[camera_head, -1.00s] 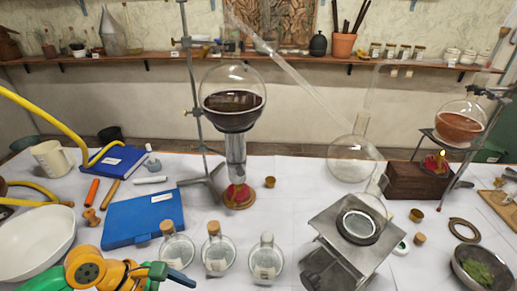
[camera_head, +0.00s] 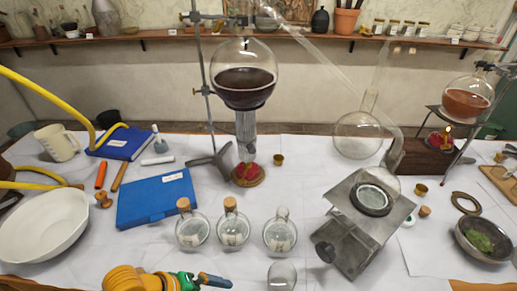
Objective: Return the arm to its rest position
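My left arm, orange and yellow with a green part, shows low at the bottom edge in the head view. My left gripper (camera_head: 214,281), with dark blue finger parts, is in front of the row of small round flasks and apart from them. Its fingertips are small and partly cut off, so I cannot tell whether it is open. No object shows in it. My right arm and gripper are not in view.
A clear glass vessel (camera_head: 282,275) is beside my gripper. A blue case (camera_head: 157,200), white bowl (camera_head: 42,226), metal stand (camera_head: 349,240) and large flask (camera_head: 243,80) stand around.

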